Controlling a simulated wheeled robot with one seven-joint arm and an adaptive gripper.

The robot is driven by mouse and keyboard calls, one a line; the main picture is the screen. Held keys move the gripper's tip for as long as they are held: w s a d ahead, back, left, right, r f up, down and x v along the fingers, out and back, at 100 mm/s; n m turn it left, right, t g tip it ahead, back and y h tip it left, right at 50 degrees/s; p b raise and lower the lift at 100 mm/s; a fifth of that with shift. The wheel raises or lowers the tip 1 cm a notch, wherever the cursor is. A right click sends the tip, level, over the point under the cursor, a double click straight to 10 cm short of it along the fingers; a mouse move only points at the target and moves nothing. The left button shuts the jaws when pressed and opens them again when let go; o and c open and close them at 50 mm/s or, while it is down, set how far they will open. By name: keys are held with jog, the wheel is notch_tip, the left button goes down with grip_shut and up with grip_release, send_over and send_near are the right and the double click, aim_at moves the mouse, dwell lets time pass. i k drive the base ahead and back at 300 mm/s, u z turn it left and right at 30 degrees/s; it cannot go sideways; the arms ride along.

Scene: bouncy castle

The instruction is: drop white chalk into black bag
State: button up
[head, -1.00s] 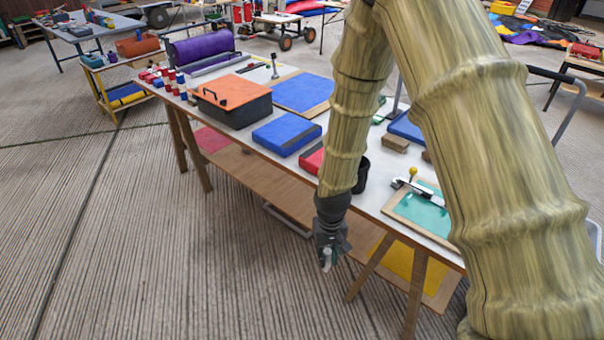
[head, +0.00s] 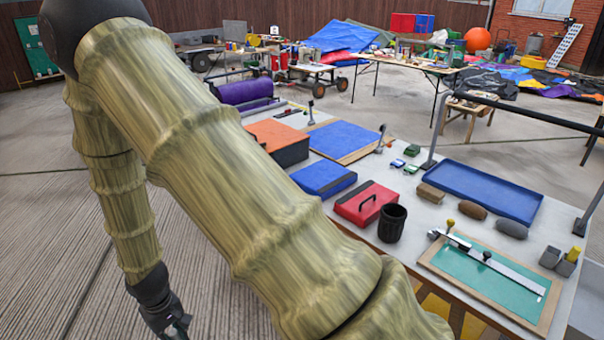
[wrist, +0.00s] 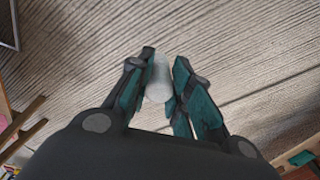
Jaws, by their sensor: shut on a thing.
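My gripper (head: 178,328) hangs low at the bottom left of the head view, over the floor and left of the table. In the wrist view my gripper (wrist: 161,85) is shut on a whitish, rounded piece, the white chalk (wrist: 159,84), with the floor beneath it. The chalk is not visible in the head view. A black, open-topped container (head: 392,223) stands upright on the table, right of the red case; I cannot tell whether it is the black bag. The gripper is well apart from it.
The long white table (head: 409,245) is crowded. Near the black container are a red case (head: 366,203), a green board with a ruler (head: 483,275), a brown block (head: 430,193) and a blue tray (head: 487,190). My arm hides the table's left front. The floor at left is clear.

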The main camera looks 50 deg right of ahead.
aim_at(389, 235)
jog(key=u, duration=0.9)
jog(key=k, duration=1.65)
jog(key=z, duration=0.85)
